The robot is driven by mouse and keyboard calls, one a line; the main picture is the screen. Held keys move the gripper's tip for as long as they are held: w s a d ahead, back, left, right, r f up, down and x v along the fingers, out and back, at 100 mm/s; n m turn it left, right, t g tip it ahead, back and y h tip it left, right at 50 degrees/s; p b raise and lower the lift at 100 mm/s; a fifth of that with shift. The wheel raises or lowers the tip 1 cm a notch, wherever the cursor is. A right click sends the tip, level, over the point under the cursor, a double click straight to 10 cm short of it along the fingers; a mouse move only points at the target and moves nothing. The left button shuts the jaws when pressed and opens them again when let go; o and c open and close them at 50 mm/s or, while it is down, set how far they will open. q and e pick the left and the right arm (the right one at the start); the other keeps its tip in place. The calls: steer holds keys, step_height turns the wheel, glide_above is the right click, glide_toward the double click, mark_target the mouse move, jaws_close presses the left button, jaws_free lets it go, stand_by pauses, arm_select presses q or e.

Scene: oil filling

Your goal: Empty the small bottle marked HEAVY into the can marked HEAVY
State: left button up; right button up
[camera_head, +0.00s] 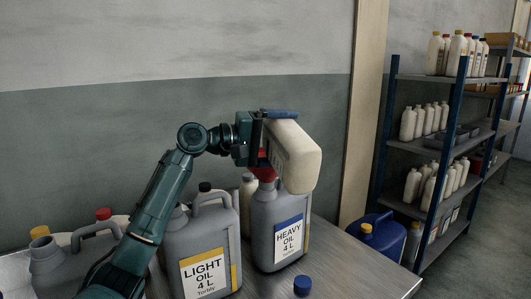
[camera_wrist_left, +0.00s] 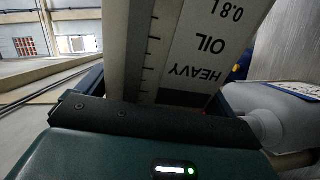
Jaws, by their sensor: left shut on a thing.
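My left gripper (camera_head: 276,115) is shut on a small cream-white bottle (camera_head: 296,158). In the left wrist view the bottle (camera_wrist_left: 190,55) shows the words HEAVY OIL 0.8 L upside down. A red piece (camera_head: 264,172), perhaps a funnel, is at the can's top, beneath the gripper. The bottle's mouth is hidden, so I cannot tell whether oil flows. The can stands upright on the metal table. My right gripper is out of view.
The grey LIGHT OIL can (camera_head: 200,250) stands left of the HEAVY can. A blue cap (camera_head: 302,285) lies on the table (camera_head: 350,270). A shelf rack (camera_head: 440,150) with bottles stands at the right.

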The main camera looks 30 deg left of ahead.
arm_select(q)
steer(key=shift+w+a+r+n+p, duration=0.2)
steer(key=shift+r+n+p, duration=0.1)
steer(key=shift+p, duration=0.05)
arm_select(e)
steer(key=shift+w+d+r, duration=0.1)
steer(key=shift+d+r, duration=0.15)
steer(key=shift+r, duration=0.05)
arm_select(q)
steer(key=shift+n+p, duration=0.4)
steer(key=shift+p, duration=0.15)
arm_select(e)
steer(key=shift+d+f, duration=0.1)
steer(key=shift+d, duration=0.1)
arm_select(q)
steer(key=shift+w+a+f+n+p, duration=0.1)
steer(key=shift+a+f+n+p, duration=0.05)
steer(key=shift+n+p, duration=0.35)
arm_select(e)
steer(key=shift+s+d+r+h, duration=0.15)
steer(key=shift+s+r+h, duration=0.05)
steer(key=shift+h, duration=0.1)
